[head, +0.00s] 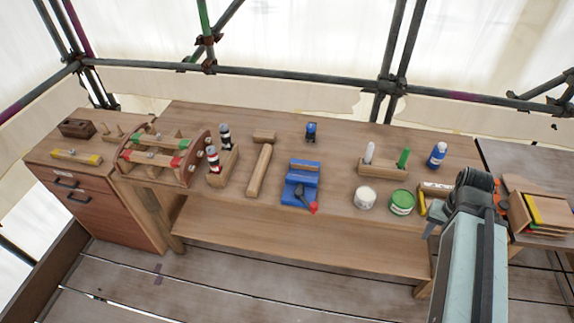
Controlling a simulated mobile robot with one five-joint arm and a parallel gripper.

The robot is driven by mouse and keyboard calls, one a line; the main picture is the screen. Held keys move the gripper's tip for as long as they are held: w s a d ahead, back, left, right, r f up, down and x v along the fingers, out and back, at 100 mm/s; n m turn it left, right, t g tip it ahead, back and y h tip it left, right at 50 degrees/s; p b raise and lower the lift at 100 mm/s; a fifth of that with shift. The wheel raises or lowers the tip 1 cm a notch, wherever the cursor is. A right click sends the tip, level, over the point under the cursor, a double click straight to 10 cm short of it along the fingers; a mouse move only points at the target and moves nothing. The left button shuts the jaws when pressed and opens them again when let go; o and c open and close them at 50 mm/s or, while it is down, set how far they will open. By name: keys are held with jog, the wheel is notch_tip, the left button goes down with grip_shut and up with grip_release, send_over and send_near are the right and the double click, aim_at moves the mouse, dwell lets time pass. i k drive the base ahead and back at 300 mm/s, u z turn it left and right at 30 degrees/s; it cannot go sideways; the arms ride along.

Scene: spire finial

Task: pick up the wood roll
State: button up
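A long, light wooden roll-like piece (259,170) lies on the workbench left of the middle, its length running front to back. It looks like the wood roll, though its exact shape is hard to tell. A short wooden block (264,135) lies just behind its far end. My arm rises at the right front, and a small grey part, which seems to be my gripper (433,229), shows by the bench's front right edge, far from the roll. Its fingers are mostly hidden and too small to read.
Left of the roll stand striped bottles (213,158) in a wooden holder and a wooden rack (160,157). Right of it is a blue stand (300,190). White and green tins (402,203) sit nearer my arm. Scaffold poles (290,74) run behind the bench.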

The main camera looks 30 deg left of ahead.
aim_at(255, 184)
jog(key=z, duration=0.55)
jog(key=i, duration=1.25)
jog(key=u, duration=4.4)
jog(key=i, duration=0.55)
jog(key=u, duration=0.2)
